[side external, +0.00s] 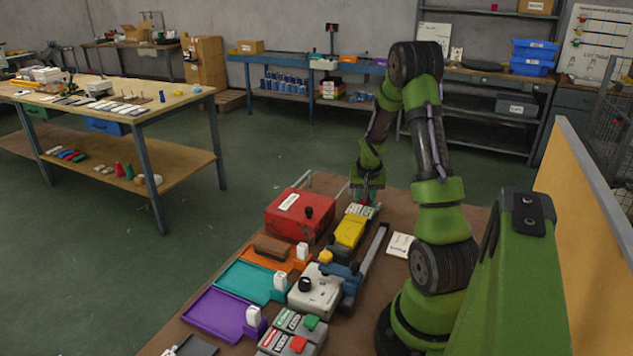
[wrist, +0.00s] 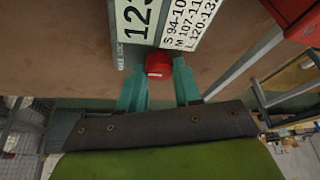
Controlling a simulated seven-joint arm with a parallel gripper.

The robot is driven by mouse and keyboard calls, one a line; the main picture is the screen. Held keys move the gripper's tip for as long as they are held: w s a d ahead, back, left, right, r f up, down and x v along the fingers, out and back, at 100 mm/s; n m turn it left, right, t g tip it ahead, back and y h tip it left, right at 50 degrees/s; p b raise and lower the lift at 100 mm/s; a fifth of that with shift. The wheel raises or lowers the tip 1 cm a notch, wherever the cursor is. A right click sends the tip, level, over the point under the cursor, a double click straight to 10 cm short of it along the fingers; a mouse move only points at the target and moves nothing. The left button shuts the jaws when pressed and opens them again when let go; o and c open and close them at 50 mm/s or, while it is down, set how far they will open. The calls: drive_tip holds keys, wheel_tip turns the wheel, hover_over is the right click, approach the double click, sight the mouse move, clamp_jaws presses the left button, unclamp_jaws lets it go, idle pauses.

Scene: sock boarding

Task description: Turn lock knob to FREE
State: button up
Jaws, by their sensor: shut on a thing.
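The red lock knob (wrist: 158,64) shows in the wrist view at the edge of a grey-green panel. Small lettering on the panel beside it is partly legible and seems to include "FREE" and "LOC". My gripper (wrist: 157,78) has its two teal fingers shut on the knob, one on each side. In the side view my gripper (side external: 367,196) points down at the far end of the bench, over the labelled unit (side external: 361,211) behind a yellow block (side external: 350,232). The knob is hidden there, and I cannot tell which way it is turned.
A red box (side external: 300,214) stands close to the left of my gripper. Orange, teal (side external: 243,283) and purple (side external: 212,314) trays lie nearer along the bench, with a grey unit with a black knob (side external: 316,291). A white card (side external: 400,245) lies to the right.

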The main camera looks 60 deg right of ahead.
drive_tip(key=shift+s+d+n+t+y, duration=0.1)
drive_tip(key=shift+n+t+y, duration=0.2)
drive_tip(key=shift+n, duration=0.8)
drive_tip(key=shift+n+t+y, duration=0.1)
drive_tip(key=shift+n+t, duration=0.3)
drive_tip(key=shift+n, duration=0.7)
drive_tip(key=o, duration=0.9)
drive_tip(key=shift+o, duration=0.7)
drive_tip(key=shift+a, duration=0.2)
drive_tip(key=v, duration=0.8)
drive_tip(key=shift+d, duration=0.35)
drive_tip(key=shift+s+r, duration=0.1)
